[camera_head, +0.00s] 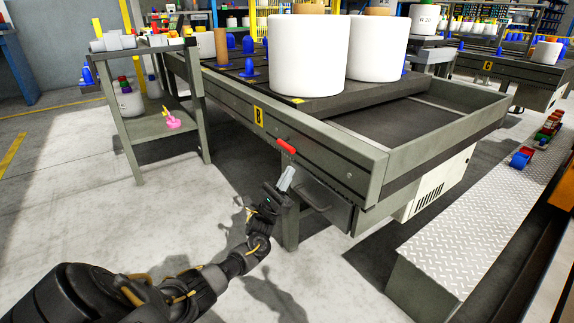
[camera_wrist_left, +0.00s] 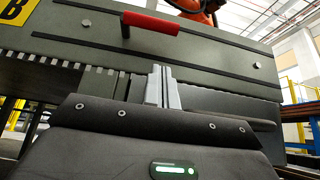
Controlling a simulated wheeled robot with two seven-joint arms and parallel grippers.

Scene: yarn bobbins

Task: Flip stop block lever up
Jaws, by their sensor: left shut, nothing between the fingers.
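The stop block lever has a red handle (camera_head: 286,146) on the side panel of the bobbin table, to the right of the yellow "B" label. In the left wrist view the red handle (camera_wrist_left: 151,23) sits above the fingertips, slightly left of them. My left gripper (camera_head: 286,178) is shut and empty, with its light grey fingers pointing up just below the handle. In the left wrist view the fingers (camera_wrist_left: 161,88) are pressed together in front of the panel, apart from the handle. My right gripper is not in view.
The bobbin table (camera_head: 355,150) carries large white bobbins (camera_head: 307,58). A grey drawer-like box with a handle (camera_head: 322,200) hangs under the panel, close to my left gripper. A grey shelf cart (camera_head: 135,125) stands at left. A metal tread-plate platform (camera_head: 470,230) is at right. Open floor lies at left.

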